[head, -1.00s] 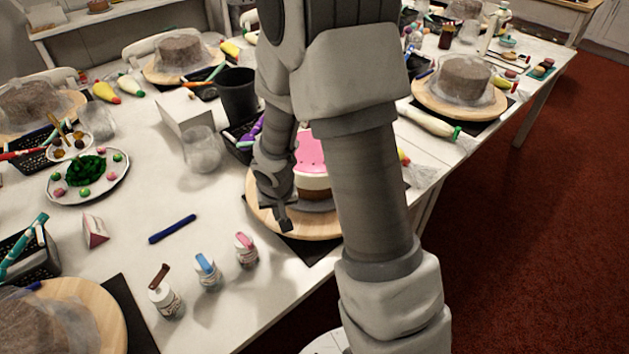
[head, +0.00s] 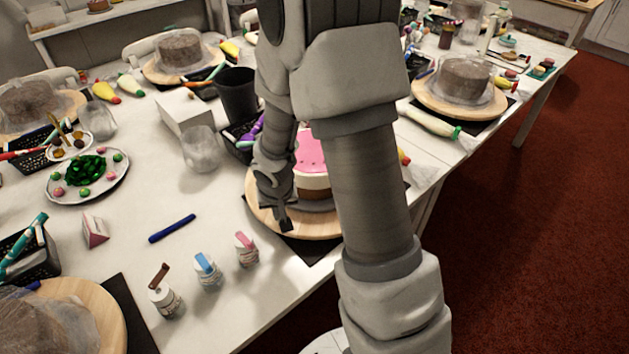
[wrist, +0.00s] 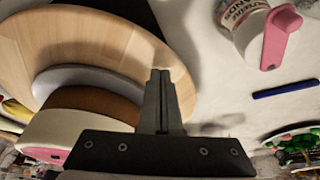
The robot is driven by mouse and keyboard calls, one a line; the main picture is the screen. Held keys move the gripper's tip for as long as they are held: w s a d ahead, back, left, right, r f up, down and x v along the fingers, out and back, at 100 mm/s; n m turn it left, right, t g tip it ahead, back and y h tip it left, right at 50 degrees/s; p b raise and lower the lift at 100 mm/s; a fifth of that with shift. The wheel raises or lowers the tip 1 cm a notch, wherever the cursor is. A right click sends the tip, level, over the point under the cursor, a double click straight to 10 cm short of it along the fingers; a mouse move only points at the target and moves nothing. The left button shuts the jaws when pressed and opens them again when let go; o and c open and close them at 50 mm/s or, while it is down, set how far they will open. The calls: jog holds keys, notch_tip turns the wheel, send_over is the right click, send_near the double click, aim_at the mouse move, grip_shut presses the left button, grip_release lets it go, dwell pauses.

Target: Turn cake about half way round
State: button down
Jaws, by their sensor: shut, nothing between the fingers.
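The cake (head: 313,165), with pink top, white band and brown base, sits on a round wooden turntable (head: 318,228), partly hidden behind my arm. In the wrist view the cake (wrist: 72,135) shows at lower left on a grey board (wrist: 85,83), with the wooden turntable (wrist: 75,37) around it. My gripper (head: 284,222) is over the turntable's left front part, beside the cake. In the wrist view my gripper (wrist: 160,78) has its fingers together, with nothing between them, and the tips overlap the turntable's rim. Whether they touch the wood I cannot tell.
Bottles with pink (head: 247,250), blue (head: 208,272) and brown tops (head: 166,292) stand in front left of the turntable. A blue pen (head: 172,228) lies to the left. A glass jar (head: 201,150) and a black cup (head: 238,95) stand behind. Clear table lies between.

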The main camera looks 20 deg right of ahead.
aim_at(304, 227)
jog(key=shift+f+b, duration=0.45)
jog(key=shift+f, duration=0.05)
jog(key=shift+s+d+r, duration=0.1)
jog(key=shift+s+d, duration=2)
jog(key=shift+d, duration=0.3)
jog(key=d, duration=0.1)
jog(key=s+d+p, duration=0.1)
jog(key=d, duration=0.1)
jog(key=s+d+p, duration=0.1)
jog(key=d, duration=0.1)
jog(key=shift+r, duration=0.1)
jog(key=shift+s+d+p, duration=0.1)
jog(key=shift+d+p, duration=0.25)
jog(key=shift+d, duration=0.1)
